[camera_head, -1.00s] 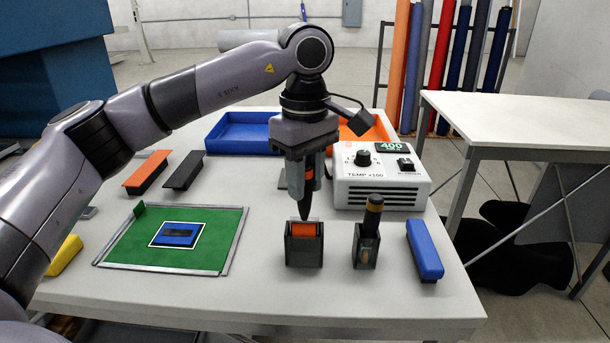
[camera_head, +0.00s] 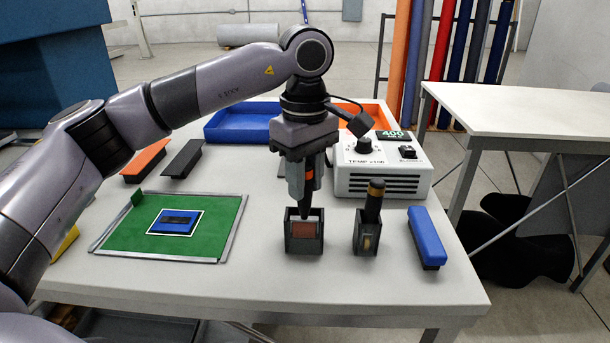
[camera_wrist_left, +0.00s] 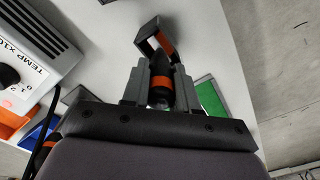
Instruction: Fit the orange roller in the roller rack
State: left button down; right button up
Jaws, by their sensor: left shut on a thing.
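My left gripper (camera_head: 306,182) is shut on the dark handle of the orange roller (camera_head: 304,209), which hangs upright, head down. An orange band on the handle shows between the fingers. The roller's orange head is inside the open-topped dark roller rack (camera_head: 290,246) and shows reddish through its front opening. Whether the head touches the rack's bottom cannot be told. In the left wrist view, the fingers (camera_wrist_left: 160,88) grip the handle, and the orange head (camera_wrist_left: 166,44) lies within the rack's frame (camera_wrist_left: 144,42). My right gripper is not in view.
A second holder (camera_head: 365,242) with a yellow-banded roller (camera_head: 375,200) stands close on the right. Beyond it is a blue block (camera_head: 426,236). A white temperature box (camera_head: 375,180) stands behind. A green mat (camera_head: 125,238) with a blue piece (camera_head: 176,221) lies left.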

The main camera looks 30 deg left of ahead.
pick_arm(q)
jog(key=shift+f+b, duration=0.8)
jog(key=shift+f, duration=0.55)
jog(key=c, duration=0.8)
grip_release()
notch_tip(320, 180, up, 7)
jog(key=shift+f, duration=0.1)
jog(key=shift+r, duration=0.25)
jog(key=shift+s, duration=0.1)
